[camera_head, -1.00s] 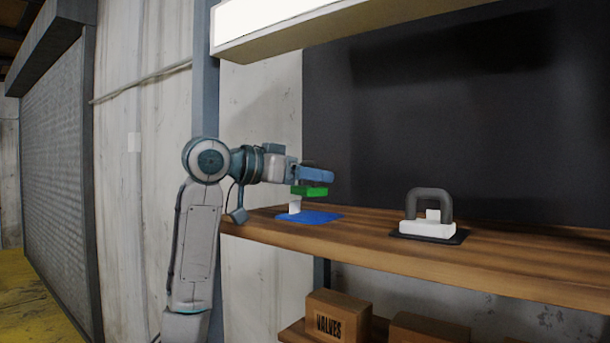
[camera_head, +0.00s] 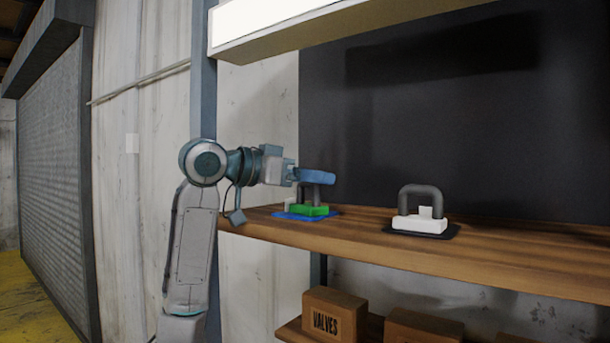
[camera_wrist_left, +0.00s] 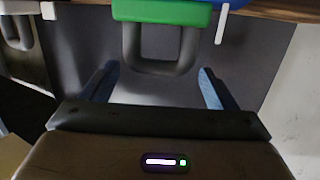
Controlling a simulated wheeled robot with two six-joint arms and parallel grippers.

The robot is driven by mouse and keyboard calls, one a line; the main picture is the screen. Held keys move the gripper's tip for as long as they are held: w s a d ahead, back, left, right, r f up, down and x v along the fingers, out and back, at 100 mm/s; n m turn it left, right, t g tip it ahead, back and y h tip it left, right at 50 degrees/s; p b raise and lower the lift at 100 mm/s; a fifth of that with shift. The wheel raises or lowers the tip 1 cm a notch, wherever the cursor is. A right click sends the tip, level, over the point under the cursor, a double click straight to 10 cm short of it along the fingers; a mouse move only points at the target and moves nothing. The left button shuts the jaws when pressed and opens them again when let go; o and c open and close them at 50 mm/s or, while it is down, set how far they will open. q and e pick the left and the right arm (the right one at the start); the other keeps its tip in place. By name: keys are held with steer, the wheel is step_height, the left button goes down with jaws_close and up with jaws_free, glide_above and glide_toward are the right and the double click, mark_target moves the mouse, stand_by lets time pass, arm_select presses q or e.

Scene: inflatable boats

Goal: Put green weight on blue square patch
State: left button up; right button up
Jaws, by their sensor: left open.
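The green weight (camera_head: 310,211) sits upright on the blue square patch (camera_head: 288,216) on the wooden shelf. Its grey handle points up. My left gripper (camera_head: 318,177) is just above the weight, at the top of the handle. In the left wrist view the green weight (camera_wrist_left: 162,11) appears upside down at the top, and the left gripper (camera_wrist_left: 157,76) has its two blue-padded fingers spread, one on each side of the handle's end. My right gripper is out of view.
A white weight with a grey handle (camera_head: 421,222) stands on a dark patch (camera_head: 445,231) farther right on the shelf. A small white tab (camera_head: 291,204) stands beside the green weight. Boxes, one marked VALVES (camera_head: 333,313), sit on the lower shelf. The shelf between the patches is clear.

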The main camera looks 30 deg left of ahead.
arm_select(q)
steer(key=shift+w+r+p, duration=0.2)
steer(key=shift+r+p, duration=0.3)
steer(key=shift+r, duration=0.05)
steer(key=shift+s+a+f+b, duration=0.45)
steer(key=shift+a+b, duration=0.1)
steer(key=shift+b, duration=0.4)
steer(key=b+v, duration=0.2)
steer(key=v, duration=0.1)
steer(key=shift+a, duration=0.2)
steer(key=b+v, duration=0.1)
steer(key=v, duration=0.1)
steer(key=b+v, duration=0.1)
steer(key=v, duration=0.1)
steer(key=b+v, duration=0.1)
steer(key=v, duration=0.2)
steer(key=shift+s+d+r, duration=0.1)
steer(key=shift+d+r, duration=0.25)
steer(key=shift+s+a, duration=0.1)
steer(key=shift+s, duration=0.05)
steer(key=shift+a+r, duration=0.1)
steer(key=shift+s, duration=0.1)
